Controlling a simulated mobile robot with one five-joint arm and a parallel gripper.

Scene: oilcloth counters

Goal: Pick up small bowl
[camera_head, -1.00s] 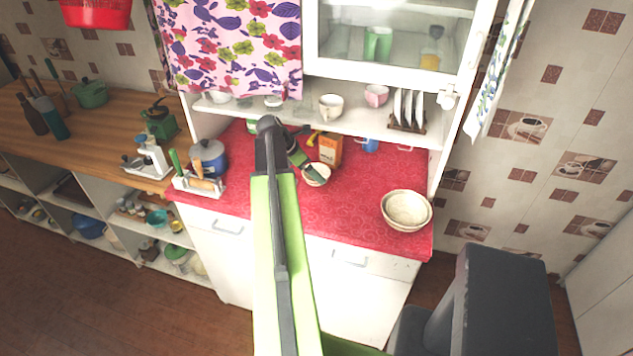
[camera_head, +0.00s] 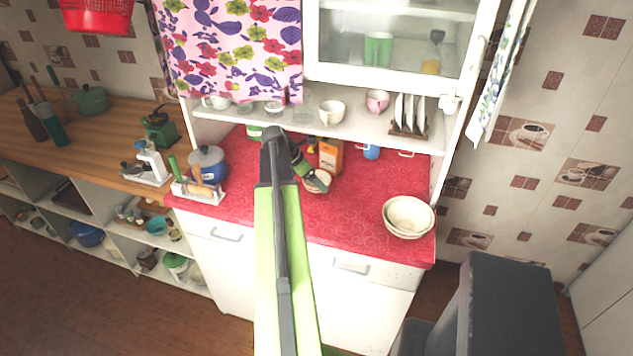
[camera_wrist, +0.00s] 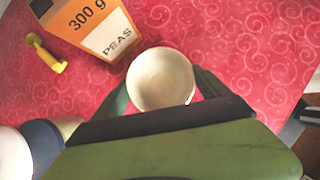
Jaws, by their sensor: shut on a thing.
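The small bowl (camera_wrist: 161,80) is cream-coloured and round. In the wrist view it sits between the two fingers of my gripper (camera_wrist: 163,92), which is shut on it. In the head view the small bowl (camera_head: 319,182) is partly hidden behind my green and black gripper (camera_head: 316,180), over the red counter (camera_head: 345,218). I cannot tell whether the bowl touches the counter or hangs just above it.
An orange peas box (camera_head: 331,154) stands just behind the bowl. A larger cream bowl (camera_head: 409,216) is at the counter's right front. A blue pot (camera_head: 208,166) is at the left. A shelf (camera_head: 370,137) with cups overhangs the back. The counter's front middle is clear.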

